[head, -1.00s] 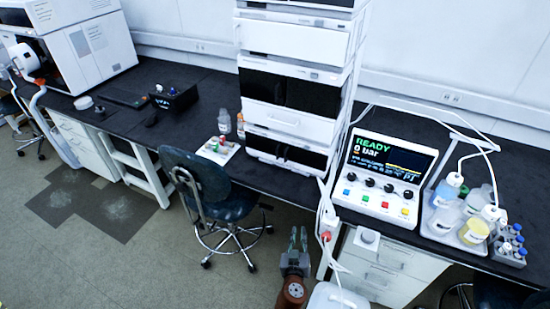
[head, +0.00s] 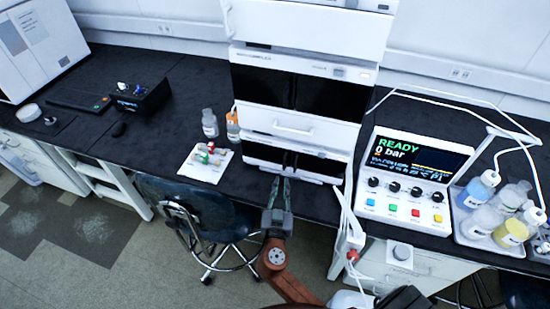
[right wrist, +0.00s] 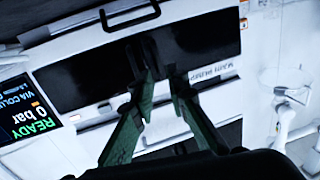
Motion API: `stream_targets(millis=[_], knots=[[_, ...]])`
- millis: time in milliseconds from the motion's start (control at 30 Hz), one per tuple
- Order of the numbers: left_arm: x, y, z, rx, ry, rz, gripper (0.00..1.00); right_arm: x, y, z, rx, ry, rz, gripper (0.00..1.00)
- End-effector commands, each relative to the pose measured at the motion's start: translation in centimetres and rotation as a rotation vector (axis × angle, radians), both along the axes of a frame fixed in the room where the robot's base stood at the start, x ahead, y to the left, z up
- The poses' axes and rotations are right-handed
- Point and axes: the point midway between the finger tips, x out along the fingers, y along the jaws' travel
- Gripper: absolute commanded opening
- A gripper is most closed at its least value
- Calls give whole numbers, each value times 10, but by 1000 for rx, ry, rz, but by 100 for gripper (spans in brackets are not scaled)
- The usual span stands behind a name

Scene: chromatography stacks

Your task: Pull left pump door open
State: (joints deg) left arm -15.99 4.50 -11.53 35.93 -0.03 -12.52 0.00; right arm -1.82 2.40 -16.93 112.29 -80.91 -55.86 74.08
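The pump module is the lowest dark-fronted unit of the white stack. Its left door (head: 263,154) is a dark panel beside the centre split in the head view. The right wrist view looks upside down, so this left door (right wrist: 205,38) is on the right there, near a "MAIN PUMP" label. My right gripper (head: 280,181) is in front of the pump doors, near their lower middle. In the right wrist view its fingers (right wrist: 158,72) are apart, tips near the centre split, with nothing seen between them. Whether they touch the door is unclear. My left gripper is not in view.
A control box (head: 412,170) reading READY, 0 bar, stands right of the stack. A white tray of vials (head: 190,171) and bottles (head: 210,124) stand left of it. A chair (head: 190,210) is at the bench front. Several solvent bottles sit at far right.

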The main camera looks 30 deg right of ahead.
Motion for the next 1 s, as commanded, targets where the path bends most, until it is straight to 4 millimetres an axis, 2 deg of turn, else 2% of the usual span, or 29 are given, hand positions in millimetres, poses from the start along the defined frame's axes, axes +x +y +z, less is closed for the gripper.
stream_targets(millis=[233,367,533,800,900,1000], knots=[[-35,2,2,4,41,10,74,26,-24,1,-4,0,-4,14],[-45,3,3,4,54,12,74,41,-36,1,-4,0,-4,14],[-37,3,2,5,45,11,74,55,-45,0,-2,1,-2,14],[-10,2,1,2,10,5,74,59,-47,-1,0,1,0,14],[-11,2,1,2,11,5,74,59,-47,-1,0,1,0,13],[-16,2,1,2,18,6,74,59,-47,-1,0,1,1,6]])
